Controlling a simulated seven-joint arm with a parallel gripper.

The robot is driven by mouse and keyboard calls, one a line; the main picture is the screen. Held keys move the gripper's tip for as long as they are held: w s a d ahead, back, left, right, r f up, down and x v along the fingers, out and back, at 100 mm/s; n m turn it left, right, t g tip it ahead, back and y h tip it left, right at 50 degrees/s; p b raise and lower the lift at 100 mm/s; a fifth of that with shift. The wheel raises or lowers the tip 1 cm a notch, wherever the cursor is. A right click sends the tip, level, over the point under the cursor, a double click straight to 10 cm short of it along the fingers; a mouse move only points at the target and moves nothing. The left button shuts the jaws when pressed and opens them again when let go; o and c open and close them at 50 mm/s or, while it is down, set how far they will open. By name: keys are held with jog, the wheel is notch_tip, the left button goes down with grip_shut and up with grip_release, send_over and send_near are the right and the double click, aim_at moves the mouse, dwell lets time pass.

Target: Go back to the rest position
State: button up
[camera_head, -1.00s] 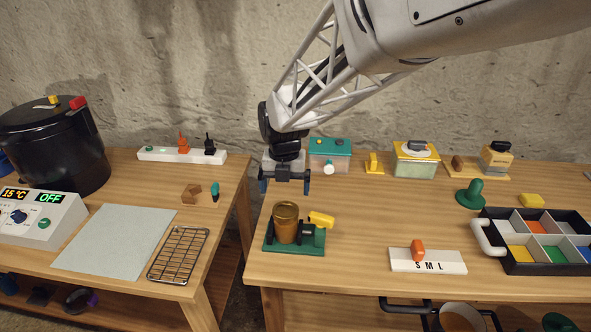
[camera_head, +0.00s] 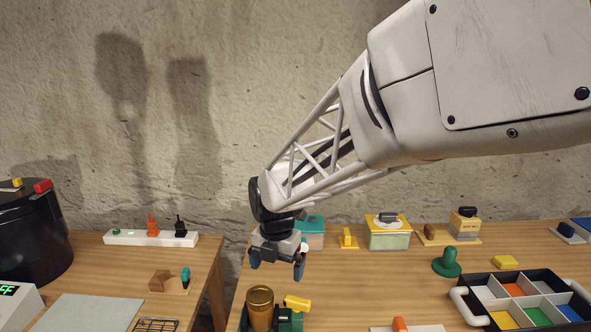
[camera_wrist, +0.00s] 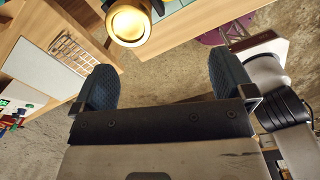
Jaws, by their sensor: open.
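My gripper (camera_head: 277,268) hangs over the right-hand table, above and just behind an amber jar (camera_head: 259,309). Its two dark fingers are apart with nothing between them. In the wrist view the open fingers (camera_wrist: 157,90) show empty, with the floor and table edges beyond. The amber jar also shows there, lid end toward the camera, at the top (camera_wrist: 128,20). The jar stands in a green holder (camera_head: 290,319) with a yellow handle (camera_head: 297,303). The jar's lower part is cut off by the bottom edge of the head view.
Behind my gripper stand a teal-lidded box (camera_head: 311,233) and a yellow-lidded container (camera_head: 389,233). A divided black tray (camera_head: 464,291) and a green knob (camera_head: 446,263) are to the right. A black pot (camera_head: 30,238) and a white strip (camera_head: 128,238) are on the left table. A gap separates the tables.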

jog(key=s+d+r+m+t, duration=0.1)
jog(key=s+d+r+m, duration=0.1)
jog(key=s+d+m, duration=0.9)
jog(key=s+d+r+m+t, duration=0.1)
jog(key=s+d+r+m, duration=0.2)
jog(key=s+d+m, duration=0.9)
jog(key=s+m, duration=0.1)
jog(key=m, duration=0.8)
jog(key=shift+s, duration=0.3)
jog(key=shift+w+r, duration=0.1)
jog(key=shift+r, duration=0.05)
